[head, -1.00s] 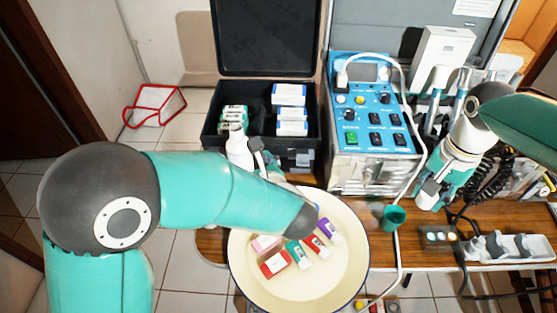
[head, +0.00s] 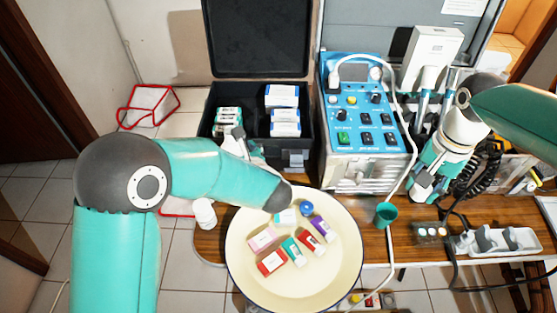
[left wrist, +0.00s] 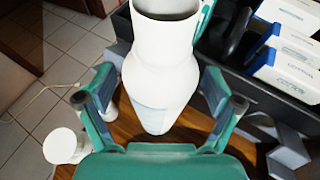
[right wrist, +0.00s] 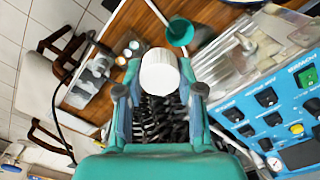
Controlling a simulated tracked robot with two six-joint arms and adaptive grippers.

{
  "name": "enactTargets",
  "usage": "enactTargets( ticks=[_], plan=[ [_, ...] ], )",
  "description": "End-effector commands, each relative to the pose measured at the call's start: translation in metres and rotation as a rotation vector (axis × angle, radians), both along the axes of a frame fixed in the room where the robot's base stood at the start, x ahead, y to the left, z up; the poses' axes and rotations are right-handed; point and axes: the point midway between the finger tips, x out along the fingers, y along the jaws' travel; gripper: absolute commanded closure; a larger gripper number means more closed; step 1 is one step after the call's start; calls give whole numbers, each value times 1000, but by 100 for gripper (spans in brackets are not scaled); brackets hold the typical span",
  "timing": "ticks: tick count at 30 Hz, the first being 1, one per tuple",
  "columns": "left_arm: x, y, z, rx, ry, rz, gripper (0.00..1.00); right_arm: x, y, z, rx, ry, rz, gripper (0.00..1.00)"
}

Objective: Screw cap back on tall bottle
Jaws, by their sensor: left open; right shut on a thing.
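The tall white bottle (left wrist: 160,60) stands between the spread fingers of my left gripper (left wrist: 160,105) in the left wrist view. Its top, at the upper picture edge, looks open with no cap on it. In the head view the bottle (head: 233,143) and my left gripper (head: 250,150) are in front of the black case, partly hidden by my left arm. My right gripper (right wrist: 160,92) is shut on a white cap (right wrist: 159,72) in the right wrist view. In the head view my right gripper (head: 425,186) is right of the blue unit, away from the bottle.
A cream basin (head: 345,262) holds several small boxes and a blue-topped container. A small white bottle (head: 204,213) stands left of it. The blue control unit (head: 365,125), a hose and a green cup (head: 386,214) lie between the grippers. The open black case (head: 215,115) is behind.

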Motion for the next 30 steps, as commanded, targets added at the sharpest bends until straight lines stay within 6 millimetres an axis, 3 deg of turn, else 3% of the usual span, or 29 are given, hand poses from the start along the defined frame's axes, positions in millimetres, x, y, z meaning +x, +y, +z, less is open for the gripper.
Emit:
enactTargets(
  ticks=[11,27,30],
  plan=[
    [1,1,-1,-1,-2,-1,10,0,0,0,0,0,-1,76],
    [1,0,-1,0,-1,-1,100,0,0,0,0,0,-1,76],
    [2,0,0,0,-2,-1,100,0,0,0,0,0,-1,76]
  ],
)
